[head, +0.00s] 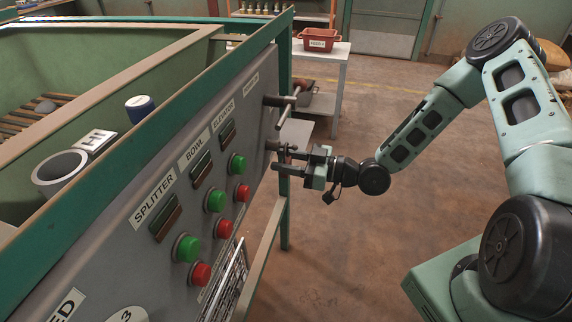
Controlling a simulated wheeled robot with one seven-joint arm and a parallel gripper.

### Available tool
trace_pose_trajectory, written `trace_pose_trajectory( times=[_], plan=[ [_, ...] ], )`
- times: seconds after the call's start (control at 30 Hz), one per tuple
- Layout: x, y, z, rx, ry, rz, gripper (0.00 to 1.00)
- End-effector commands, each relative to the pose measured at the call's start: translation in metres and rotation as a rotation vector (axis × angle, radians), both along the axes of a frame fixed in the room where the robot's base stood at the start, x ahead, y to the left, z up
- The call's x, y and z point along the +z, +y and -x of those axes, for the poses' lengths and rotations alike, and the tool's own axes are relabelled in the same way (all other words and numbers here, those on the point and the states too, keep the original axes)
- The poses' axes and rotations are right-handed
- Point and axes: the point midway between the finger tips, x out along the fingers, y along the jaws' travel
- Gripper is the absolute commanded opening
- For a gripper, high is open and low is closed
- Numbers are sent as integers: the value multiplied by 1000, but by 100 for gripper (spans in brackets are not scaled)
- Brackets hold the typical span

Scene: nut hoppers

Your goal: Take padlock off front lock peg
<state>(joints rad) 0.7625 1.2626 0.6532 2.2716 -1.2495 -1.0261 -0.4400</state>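My gripper (285,158) is at the far end of the grey control panel (150,240), its fingers pointing left at the panel face. The fingers appear apart, with a gap between them. A small dark peg-like part (271,145) sticks out of the panel right at the upper finger. Some small dark metal shows around it and the finger, but I cannot tell whether this is the padlock. The padlock is not clearly visible. Just above, a dark stub with a grey lever handle (288,108) sticks out of the panel.
Green and red buttons (216,200) with labels line the panel. A side table (335,55) holds a red bin (318,39).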

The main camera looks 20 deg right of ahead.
Motion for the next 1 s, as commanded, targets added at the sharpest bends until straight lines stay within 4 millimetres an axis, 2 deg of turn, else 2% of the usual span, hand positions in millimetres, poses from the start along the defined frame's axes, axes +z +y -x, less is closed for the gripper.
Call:
trace_pose_trajectory(
  times=[0.37, 0.6, 0.77, 1.0],
  plan=[
    [1, 0, 0, 0, -1, -1, 13],
    [16, 0, 0, 1, -4, 2, 13],
    [14, -25, 17, -4, 0, 1, 13],
    [14, -74, 52, -6, 0, 2, 13]
  ],
)
